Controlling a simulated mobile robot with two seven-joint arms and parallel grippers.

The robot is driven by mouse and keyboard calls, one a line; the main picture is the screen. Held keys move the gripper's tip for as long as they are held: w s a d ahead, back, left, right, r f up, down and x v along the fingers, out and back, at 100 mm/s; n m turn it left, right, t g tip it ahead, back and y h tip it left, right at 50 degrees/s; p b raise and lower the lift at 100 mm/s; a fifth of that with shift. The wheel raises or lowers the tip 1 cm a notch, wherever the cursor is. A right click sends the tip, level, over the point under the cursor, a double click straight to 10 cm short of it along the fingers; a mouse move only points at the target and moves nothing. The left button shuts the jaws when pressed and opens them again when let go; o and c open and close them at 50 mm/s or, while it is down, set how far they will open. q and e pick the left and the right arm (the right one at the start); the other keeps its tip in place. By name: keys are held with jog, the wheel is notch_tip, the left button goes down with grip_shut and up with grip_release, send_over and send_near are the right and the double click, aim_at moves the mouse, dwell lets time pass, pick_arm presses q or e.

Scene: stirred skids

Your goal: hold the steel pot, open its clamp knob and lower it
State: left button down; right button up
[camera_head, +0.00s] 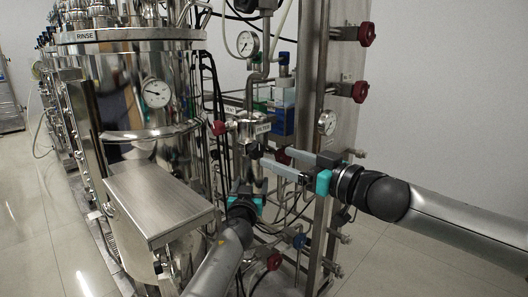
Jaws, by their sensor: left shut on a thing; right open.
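The steel pot (254,152) is a narrow upright steel body below a fitting with a small white label, in the middle of the head view. My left gripper (246,190) comes from below and is shut on the pot's lower part; the fingers and arm hide much of the grip. My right gripper (276,159) comes from the right and is open, its two grey fingers pointing left toward the pot.
A large steel tank (125,75) with a gauge and a steel box (158,195) stand at the left. A steel post (318,75) with red valve knobs stands behind my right gripper. Pipes and black hoses crowd the middle. The floor at right is clear.

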aim_at(259, 150)
jog(key=shift+x, duration=3.05)
jog(key=shift+f, duration=0.1)
grip_shut()
